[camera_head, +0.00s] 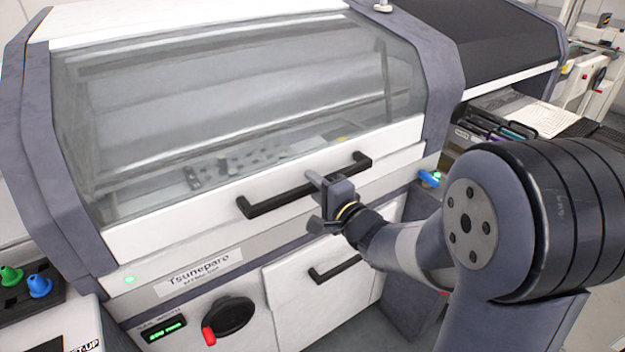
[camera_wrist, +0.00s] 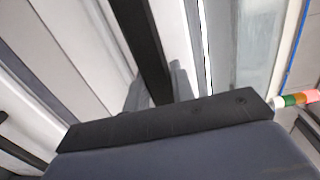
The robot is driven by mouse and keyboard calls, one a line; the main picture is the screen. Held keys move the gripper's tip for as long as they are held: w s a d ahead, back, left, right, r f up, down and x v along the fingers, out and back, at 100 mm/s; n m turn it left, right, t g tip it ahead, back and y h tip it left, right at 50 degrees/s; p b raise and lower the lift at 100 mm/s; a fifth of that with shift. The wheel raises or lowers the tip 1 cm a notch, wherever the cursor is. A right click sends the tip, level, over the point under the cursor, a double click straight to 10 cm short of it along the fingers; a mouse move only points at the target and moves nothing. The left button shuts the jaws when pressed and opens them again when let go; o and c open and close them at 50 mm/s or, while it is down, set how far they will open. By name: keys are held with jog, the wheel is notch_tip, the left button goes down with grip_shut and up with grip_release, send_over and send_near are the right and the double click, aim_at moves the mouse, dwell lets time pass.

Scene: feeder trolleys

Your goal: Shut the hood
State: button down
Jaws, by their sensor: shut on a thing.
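The hood (camera_head: 150,236) is a large cover with a clear window (camera_head: 240,110) and a white lower edge. It lies down over the machine, its lower edge close along the front panel; I cannot tell whether a thin gap is left. A black bar handle (camera_head: 275,202) runs along that edge. My gripper (camera_head: 315,197) is at the right half of this handle, shut on it. In the wrist view the handle (camera_wrist: 146,45) runs between the two fingers of my gripper (camera_wrist: 158,92). The exact contact is partly hidden by the gripper body.
Below are a labelled panel (camera_head: 198,272), a black knob with a red tip (camera_head: 230,318) and a lower drawer handle (camera_head: 336,269). A small green light (camera_head: 129,279) is lit at the left. A blue button (camera_head: 430,179) sits right of the gripper. Trays (camera_head: 495,128) stand at the right.

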notch_tip(320, 180, up, 6)
jog(key=s+d+g+p, duration=0.1)
jog(key=s+p, duration=0.1)
jog(key=p, duration=0.6)
jog(key=shift+s+d+h, duration=0.15)
jog(key=shift+d+h, duration=0.15)
jog(key=shift+h, duration=0.1)
jog(key=shift+f, duration=0.15)
jog(key=c, duration=1.2)
grip_release()
jog(key=v, duration=1)
jog(key=shift+s+d+p, duration=0.25)
jog(key=shift+s+p, duration=0.05)
jog(key=shift+s, duration=0.05)
